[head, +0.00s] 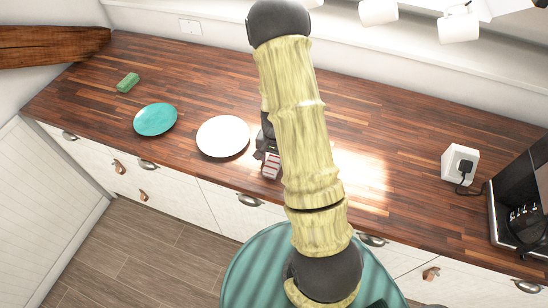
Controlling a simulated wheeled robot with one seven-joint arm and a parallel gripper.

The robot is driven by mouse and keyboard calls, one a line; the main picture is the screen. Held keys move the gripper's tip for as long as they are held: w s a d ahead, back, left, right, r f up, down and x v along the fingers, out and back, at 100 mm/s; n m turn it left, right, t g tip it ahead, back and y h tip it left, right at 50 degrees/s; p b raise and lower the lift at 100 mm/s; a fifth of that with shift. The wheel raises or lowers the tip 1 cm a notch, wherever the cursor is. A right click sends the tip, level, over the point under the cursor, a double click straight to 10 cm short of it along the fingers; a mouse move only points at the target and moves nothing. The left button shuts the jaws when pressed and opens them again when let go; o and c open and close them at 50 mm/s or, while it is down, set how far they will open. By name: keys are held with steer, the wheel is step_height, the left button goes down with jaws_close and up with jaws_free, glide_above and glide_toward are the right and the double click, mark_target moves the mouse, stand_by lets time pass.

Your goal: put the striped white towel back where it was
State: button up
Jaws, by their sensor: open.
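The striped white towel (271,166), with red stripes, shows as a small piece on the wooden counter (400,140) near its front edge. It lies just right of the white plate. My arm hides part of the area around it, so its full extent cannot be seen. My gripper (263,151) is open, a dark shape mostly hidden behind my arm. It is right at the far side of the towel, close above or beside it. I cannot tell whether it touches the towel.
A white plate (223,136) lies close left of my gripper, with a teal plate (155,119) and a green sponge (128,82) further left. A white socket block (459,163) and a black appliance (525,205) stand at the right. The counter between my arm and the socket is clear.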

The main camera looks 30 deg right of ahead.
steer(key=shift+r, duration=0.1)
step_height(320, 180, up, 12)
steer(key=b, duration=0.2)
stand_by(0.4)
steer(key=shift+r, duration=0.1)
stand_by(0.3)
steer(key=s+a+r+n+t, duration=0.2)
steer(key=s+a+r+n, duration=0.5)
steer(key=s+a+n, duration=0.2)
steer(key=shift+s+a+t, duration=0.15)
steer(key=shift+s+t, duration=0.25)
steer(key=shift+s, duration=0.3)
stand_by(0.5)
